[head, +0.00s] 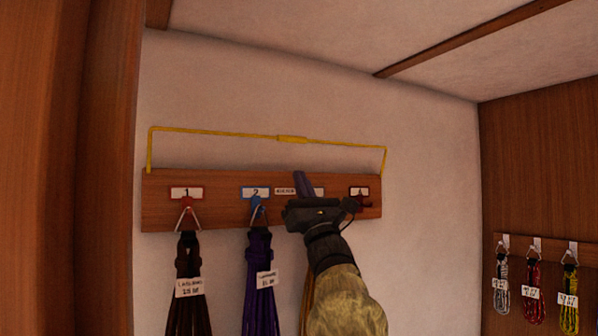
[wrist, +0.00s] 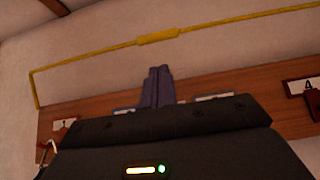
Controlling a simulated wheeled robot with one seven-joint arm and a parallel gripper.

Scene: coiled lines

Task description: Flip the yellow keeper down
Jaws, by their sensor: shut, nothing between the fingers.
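The yellow keeper (head: 292,139) is a thin bar with a thicker middle sleeve. It stands raised above the wooden hook board (head: 225,212), its two side arms reaching down to the board's ends. In the wrist view the keeper (wrist: 158,37) runs across above my fingers. My gripper (head: 301,178) is in front of the board between hooks 2 and 4, fingers pointing up, shut and empty. In the wrist view the fingertips (wrist: 158,72) are together, below the keeper's sleeve and apart from it in the picture. My gripper hides the third hook.
A dark coil (head: 188,280) hangs from hook 1 and a purple coil (head: 261,285) from hook 2. A yellowish coil (head: 308,297) hangs partly behind my arm. Several small coils hang on a rack (head: 585,248) at right. The wall above the keeper is clear.

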